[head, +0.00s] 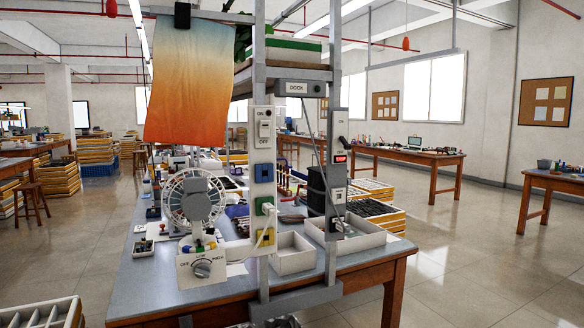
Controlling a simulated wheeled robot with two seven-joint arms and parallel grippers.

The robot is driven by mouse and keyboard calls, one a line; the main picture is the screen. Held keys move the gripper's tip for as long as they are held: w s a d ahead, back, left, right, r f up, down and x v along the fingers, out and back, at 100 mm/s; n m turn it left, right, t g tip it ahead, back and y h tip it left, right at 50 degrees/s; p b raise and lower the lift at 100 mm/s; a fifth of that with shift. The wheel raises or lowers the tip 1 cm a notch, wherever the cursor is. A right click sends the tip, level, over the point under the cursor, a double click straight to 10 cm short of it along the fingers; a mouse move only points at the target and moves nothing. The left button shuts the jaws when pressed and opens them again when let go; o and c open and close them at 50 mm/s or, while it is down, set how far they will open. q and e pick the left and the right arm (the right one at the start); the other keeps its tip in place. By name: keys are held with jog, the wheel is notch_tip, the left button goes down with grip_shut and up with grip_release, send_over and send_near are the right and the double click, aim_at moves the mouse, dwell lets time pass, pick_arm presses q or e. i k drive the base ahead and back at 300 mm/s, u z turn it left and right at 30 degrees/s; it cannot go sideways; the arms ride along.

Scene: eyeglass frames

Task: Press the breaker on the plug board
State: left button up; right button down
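A white plug board (263,170) stands upright on a grey post at the table's front edge. Its breaker (264,129) is a small white switch near the top, between an ON label above and an OFF label below. Below it are a blue socket (264,173), a green plug (264,206) with a white cord, and a yellow socket (263,241). A second strip (338,180) on the right post has a dark switch with ON and OFF marks and a lit red display (340,159). The breaker's lever position is too small to tell. Neither gripper is in view.
A fan (195,200) with a speed-dial box (203,268) stands left of the board on the blue-grey table (150,285). An orange cloth (188,80) hangs at upper left. White trays (293,253) sit behind the posts. A black cable hangs between the posts.

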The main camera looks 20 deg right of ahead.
aim_at(347, 146)
jog(key=z, duration=0.9)
jog(key=i, duration=1.75)
jog(key=u, duration=0.85)
